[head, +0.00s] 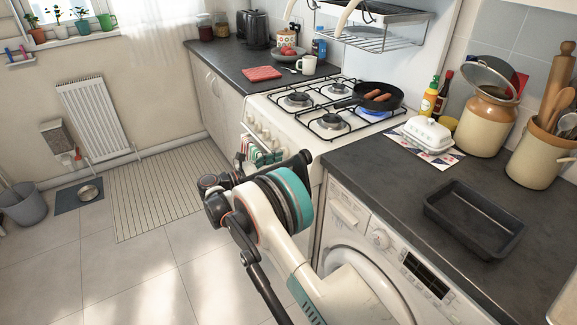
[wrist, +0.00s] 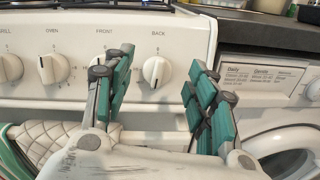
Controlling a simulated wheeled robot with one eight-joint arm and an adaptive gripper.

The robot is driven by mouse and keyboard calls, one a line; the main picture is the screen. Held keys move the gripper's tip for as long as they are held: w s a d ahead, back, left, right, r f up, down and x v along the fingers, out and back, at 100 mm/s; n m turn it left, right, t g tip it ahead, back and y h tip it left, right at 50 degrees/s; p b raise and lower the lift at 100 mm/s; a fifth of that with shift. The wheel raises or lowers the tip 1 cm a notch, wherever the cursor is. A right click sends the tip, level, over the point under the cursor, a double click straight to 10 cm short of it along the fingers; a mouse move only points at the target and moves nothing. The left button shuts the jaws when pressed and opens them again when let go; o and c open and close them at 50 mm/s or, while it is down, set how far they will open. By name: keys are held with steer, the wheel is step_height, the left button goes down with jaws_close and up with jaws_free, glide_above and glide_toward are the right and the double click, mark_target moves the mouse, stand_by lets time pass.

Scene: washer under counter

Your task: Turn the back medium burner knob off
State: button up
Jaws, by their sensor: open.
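In the wrist view a row of white knobs runs along the cooker's front panel. The knob under the label BACK (wrist: 156,71) shows between my gripper's fingers; its grip bar looks slightly tilted from upright. My gripper (wrist: 160,66) is open and empty, with teal pads on both sides of that knob in the picture; I see no contact. The FRONT knob is mostly hidden by the left finger. In the head view the cooker (head: 312,163) has a frying pan (head: 381,105) with sausages on a burner, blue flame showing beneath. My arm hides part of the cooker's front there.
The OVEN knob (wrist: 53,68) and GRILL knob (wrist: 11,68) are to the left. A quilted cloth (wrist: 50,140) hangs below the panel. The washing machine (wrist: 262,95) stands close on the right. Floor left of the cooker is mostly clear in the head view.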

mark_target(291, 161)
steer(key=shift+b+x, duration=0.35)
steer(key=shift+x, duration=1.35)
steer(key=c, duration=1)
steer(key=shift+c, duration=0.2)
